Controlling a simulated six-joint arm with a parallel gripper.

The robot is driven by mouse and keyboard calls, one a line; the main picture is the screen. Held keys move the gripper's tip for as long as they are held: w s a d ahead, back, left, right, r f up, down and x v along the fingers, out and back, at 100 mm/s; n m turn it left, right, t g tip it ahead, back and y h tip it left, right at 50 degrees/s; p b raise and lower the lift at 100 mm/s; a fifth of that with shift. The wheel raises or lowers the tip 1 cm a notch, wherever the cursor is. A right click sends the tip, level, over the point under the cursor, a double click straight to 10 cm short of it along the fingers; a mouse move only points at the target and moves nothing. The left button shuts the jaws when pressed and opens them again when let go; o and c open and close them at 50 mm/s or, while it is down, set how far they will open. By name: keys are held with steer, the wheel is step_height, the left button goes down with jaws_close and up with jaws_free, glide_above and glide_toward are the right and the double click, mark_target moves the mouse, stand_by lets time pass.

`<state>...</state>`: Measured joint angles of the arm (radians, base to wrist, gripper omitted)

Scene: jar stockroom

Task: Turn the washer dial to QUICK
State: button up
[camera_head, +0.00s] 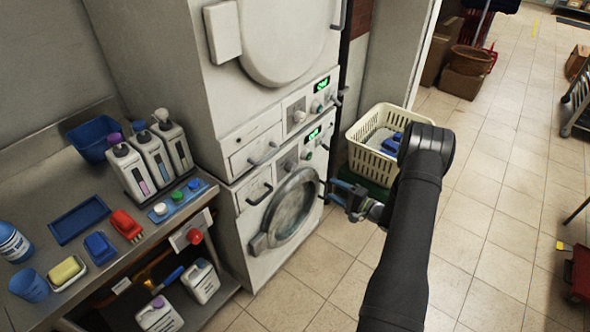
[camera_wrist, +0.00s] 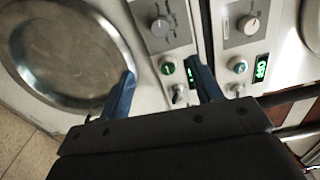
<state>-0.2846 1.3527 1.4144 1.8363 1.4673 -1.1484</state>
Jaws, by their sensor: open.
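The washer (camera_head: 262,187) is the lower of two stacked white machines, with a round glass door (camera_head: 290,212). Its grey dial (camera_head: 289,165) is on the upper front panel, beside a green button and a lit green display. In the wrist view the dial (camera_wrist: 160,27) has a pointer and surrounding marks too blurred to read. My gripper (camera_head: 332,191) is in front of the washer's right side, its blue fingers apart and nothing seen between them. In the wrist view my gripper (camera_wrist: 166,84) spans the button and display area, with the dial beyond the fingertips, apart from them.
The upper machine (camera_head: 265,40) has a similar dial (camera_wrist: 248,25) and display. A cream laundry basket (camera_head: 365,155) stands right of the machines, near my arm. A counter (camera_head: 90,215) with bottles, trays and brushes is at left. Tiled floor is clear in front of the washer.

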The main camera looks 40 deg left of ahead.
mark_target(294, 168)
steer(key=shift+n, duration=0.4)
steer(key=a, duration=1.8)
steer(key=shift+c, duration=0.5)
steer(key=c, duration=0.9)
